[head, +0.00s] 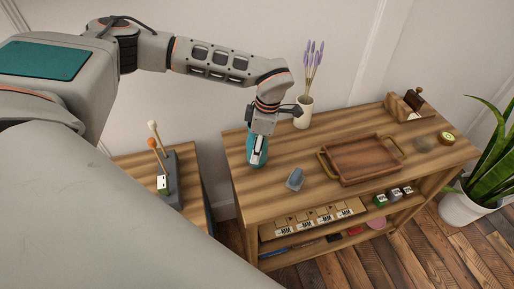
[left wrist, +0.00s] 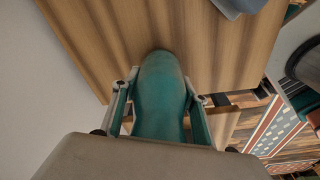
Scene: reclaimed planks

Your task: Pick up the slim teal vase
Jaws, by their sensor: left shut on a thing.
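The slim teal vase (head: 257,158) is at the left part of the wooden console table (head: 300,215), below my left gripper (head: 262,138). In the left wrist view the teal vase (left wrist: 162,95) lies between the two fingers of my left gripper (left wrist: 160,103), with one finger along each side. The gripper is shut on the vase. I cannot tell whether its base touches the tabletop. My right gripper is not in either view.
A grey-blue object (head: 295,179) sits close to the right of the vase. A white vase with lavender (head: 303,112) stands behind. A wooden tray (head: 363,160) lies on the table's middle. A potted plant (head: 470,205) stands at the right.

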